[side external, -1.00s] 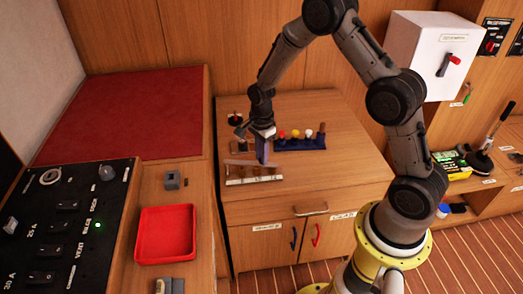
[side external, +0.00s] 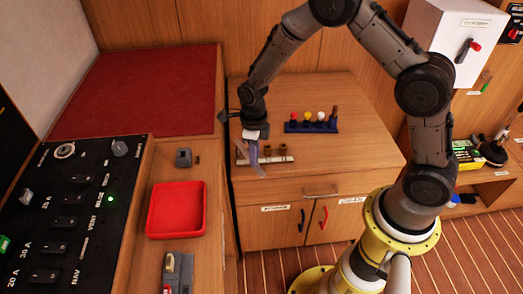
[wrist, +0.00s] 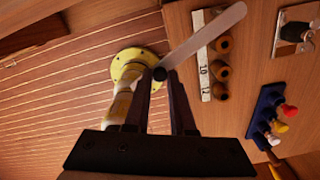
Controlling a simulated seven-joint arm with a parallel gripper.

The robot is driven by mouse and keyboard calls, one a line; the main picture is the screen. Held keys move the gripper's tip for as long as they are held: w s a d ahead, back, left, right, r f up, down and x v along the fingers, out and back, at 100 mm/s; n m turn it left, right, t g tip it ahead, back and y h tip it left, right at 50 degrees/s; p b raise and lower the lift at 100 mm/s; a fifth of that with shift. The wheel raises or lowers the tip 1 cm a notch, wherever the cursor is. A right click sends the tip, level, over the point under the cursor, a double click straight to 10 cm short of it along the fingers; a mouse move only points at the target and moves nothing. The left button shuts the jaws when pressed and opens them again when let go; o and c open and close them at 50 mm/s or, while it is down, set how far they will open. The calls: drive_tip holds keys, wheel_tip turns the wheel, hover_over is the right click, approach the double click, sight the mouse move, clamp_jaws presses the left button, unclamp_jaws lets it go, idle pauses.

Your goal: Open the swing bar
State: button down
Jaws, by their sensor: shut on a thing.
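The swing bar (wrist: 205,40) is a pale flat strip in the wrist view. Its far end reaches over the end of a white rack, and its near end has a dark knob (wrist: 160,73). My gripper (wrist: 164,76) is shut on the knob end, beside the rack. The white rack (wrist: 204,60) has several round brown sockets, uncovered by the bar along most of its length. In the side view my gripper (side external: 258,160) is low at the left part of the rack (side external: 280,158); the bar is mostly hidden there.
A blue holder (side external: 311,128) with red, yellow and white-topped pieces stands behind the rack on the wooden cabinet top. A red tray (side external: 177,210) and a black switch panel (side external: 75,215) are to the left. The cabinet top right of the rack is clear.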

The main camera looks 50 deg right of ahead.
drive_tip(key=shift+w+a+m, duration=0.25)
drive_tip(key=shift+a+m, duration=0.2)
drive_tip(key=shift+m, duration=0.05)
drive_tip(key=shift+w+a+m, duration=0.2)
drive_tip(key=shift+a+m, duration=0.25)
drive_tip(key=shift+m, duration=0.05)
drive_tip(key=shift+r, duration=0.1)
drive_tip(key=c, duration=0.8)
unclamp_jaws()
drive_tip(key=shift+o, duration=0.2)
wheel_tip(320, 180, up, 14)
